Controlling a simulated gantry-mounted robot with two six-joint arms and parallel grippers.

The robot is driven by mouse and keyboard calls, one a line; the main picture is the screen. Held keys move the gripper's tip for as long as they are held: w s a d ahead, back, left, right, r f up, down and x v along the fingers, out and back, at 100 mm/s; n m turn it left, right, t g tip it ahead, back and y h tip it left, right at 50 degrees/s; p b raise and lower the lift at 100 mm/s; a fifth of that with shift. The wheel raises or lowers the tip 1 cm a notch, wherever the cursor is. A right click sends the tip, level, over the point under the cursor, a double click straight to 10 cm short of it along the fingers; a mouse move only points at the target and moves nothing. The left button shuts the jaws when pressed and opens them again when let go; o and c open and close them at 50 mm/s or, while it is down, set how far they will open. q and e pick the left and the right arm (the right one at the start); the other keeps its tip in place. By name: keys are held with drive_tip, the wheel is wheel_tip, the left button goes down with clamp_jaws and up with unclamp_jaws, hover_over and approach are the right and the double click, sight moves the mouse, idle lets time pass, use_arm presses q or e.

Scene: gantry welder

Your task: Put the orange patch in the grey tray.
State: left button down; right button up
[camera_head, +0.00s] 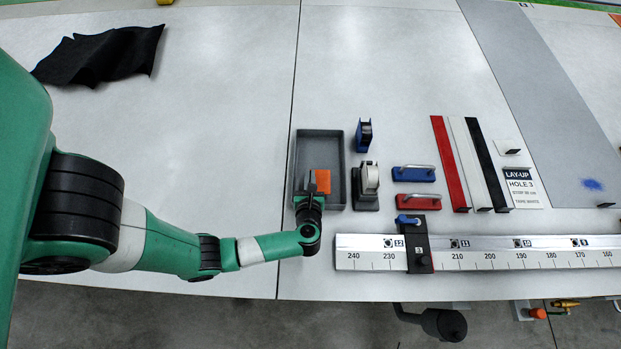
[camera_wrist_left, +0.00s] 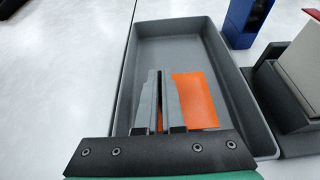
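The grey tray (camera_head: 340,145) stands on the table just right of the panel seam. The left wrist view looks down into this tray (camera_wrist_left: 228,75). The orange patch (camera_head: 323,181) is within the tray's outline, near its front end. In the left wrist view the patch (camera_wrist_left: 199,98) shows flat to the right of my fingers, its left part hidden behind them. My left gripper (camera_head: 311,183) points down into the tray, its fingers (camera_wrist_left: 160,85) close together with a narrow gap. I cannot tell whether they pinch the patch or are just above it. My right gripper is not in view.
A blue dispenser (camera_head: 364,134) and a grey-black holder with a white block (camera_head: 367,186) stand close to the tray's right side. Blue (camera_head: 413,174) and red (camera_head: 418,202) handled blocks lie further right. A long ruler (camera_head: 490,253) runs along the front edge.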

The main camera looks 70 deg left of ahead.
use_arm(q)
drive_tip(key=shift+f+b, duration=0.35)
drive_tip(key=shift+f, duration=1.25)
drive_tip(key=shift+f, duration=0.15)
drive_tip(key=c, duration=1)
unclamp_jaws()
drive_tip(key=shift+c, duration=0.2)
